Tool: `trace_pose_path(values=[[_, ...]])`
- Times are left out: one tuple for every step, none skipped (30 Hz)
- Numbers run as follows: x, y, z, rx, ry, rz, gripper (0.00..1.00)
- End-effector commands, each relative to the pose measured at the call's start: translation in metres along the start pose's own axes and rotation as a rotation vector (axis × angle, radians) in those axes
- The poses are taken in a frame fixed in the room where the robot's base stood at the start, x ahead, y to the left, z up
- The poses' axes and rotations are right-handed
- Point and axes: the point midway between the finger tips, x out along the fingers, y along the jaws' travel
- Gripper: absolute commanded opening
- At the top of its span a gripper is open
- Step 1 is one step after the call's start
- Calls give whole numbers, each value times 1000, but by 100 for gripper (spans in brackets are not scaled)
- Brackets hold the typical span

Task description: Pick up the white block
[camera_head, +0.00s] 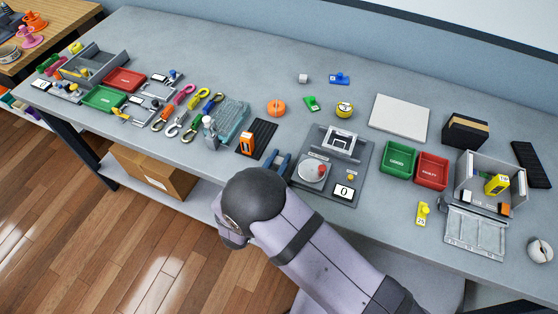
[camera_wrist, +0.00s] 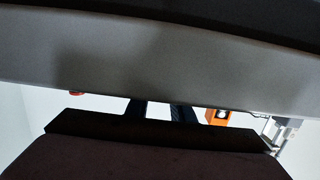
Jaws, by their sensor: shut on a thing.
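My gripper (camera_head: 277,163) is low near the front of the table, left of the grey scale-like station. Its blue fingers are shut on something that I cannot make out. In the wrist view the fingers (camera_wrist: 160,111) show only in part, with a pale patch between them; a large dark shape hides most of that view.
An orange box on a black mat (camera_head: 263,139) stands close left of my gripper. The grey station (camera_head: 346,198) is close on its right. Green (camera_head: 383,169) and red (camera_head: 432,186) trays stand further right. A white slab (camera_head: 399,118) lies behind them.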

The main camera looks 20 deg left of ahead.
Motion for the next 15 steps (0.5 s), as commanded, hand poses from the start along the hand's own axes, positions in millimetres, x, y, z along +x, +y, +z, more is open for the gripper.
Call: trace_pose_path(values=[[0, 0, -2, 1, 0, 0, 0], [0, 0, -4, 1, 0, 0, 0], [-1, 0, -7, 2, 1, 0, 0], [-1, 0, -9, 2, 1, 0, 0], [-2, 0, -12, 2, 1, 0, 0], [-2, 0, -16, 2, 1, 0, 0], [-3, 0, -19, 3, 1, 0, 0], [-3, 0, -22, 2, 1, 0, 0], [-4, 0, -28, 4, 2, 0, 0], [-5, 0, -32, 4, 2, 0, 0], [-5, 0, -37, 4, 2, 0, 0], [-6, 0, -42, 4, 1, 0, 0], [-7, 0, -47, 4, 1, 0, 0], [-8, 0, -51, 5, 1, -1, 0], [-8, 0, -57, 3, 1, -1, 0]])
